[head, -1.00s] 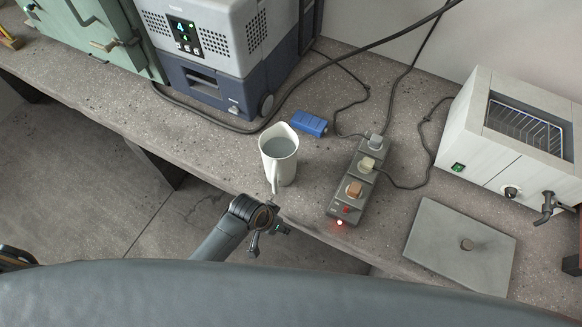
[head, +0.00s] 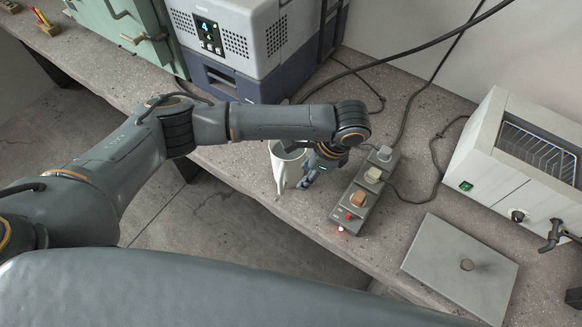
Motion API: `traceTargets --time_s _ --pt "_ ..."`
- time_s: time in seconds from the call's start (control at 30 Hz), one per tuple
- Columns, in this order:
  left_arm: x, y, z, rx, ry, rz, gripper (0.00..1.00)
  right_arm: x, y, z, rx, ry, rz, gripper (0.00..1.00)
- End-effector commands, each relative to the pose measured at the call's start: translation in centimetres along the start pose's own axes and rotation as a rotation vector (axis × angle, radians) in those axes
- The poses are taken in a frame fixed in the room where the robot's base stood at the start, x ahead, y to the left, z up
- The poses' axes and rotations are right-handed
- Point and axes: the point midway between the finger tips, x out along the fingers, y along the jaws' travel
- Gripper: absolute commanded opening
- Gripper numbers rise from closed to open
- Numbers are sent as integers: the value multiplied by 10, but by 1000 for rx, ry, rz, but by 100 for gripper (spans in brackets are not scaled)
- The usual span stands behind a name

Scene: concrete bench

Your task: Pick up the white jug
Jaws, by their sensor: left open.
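The white jug (head: 284,175) stands upright on the concrete bench, near its front edge, with its handle facing the front. My left forearm covers part of its far rim. My left gripper (head: 308,178) points down at the right side of the jug, between it and the power strip. It is open. The wrist hides part of the gripper, and I cannot tell whether a finger touches the jug. My right gripper is not in view.
A power strip (head: 364,190) with plugs lies just right of the gripper. Cables cross the back of the bench.

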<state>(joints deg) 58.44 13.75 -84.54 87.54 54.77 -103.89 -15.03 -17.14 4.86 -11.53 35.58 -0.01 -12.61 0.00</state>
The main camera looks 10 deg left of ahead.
Motion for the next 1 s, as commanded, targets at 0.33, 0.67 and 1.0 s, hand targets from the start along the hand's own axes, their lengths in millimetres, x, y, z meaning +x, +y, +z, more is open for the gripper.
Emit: traceTargets --time_s 0.33,0.67,1.0 --pt "23 -7 25 20 -82 -1 41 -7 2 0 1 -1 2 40" --pt "75 -8 27 20 -77 -4 41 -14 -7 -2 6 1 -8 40" --pt "110 -8 34 19 -79 -5 41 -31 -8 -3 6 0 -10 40"
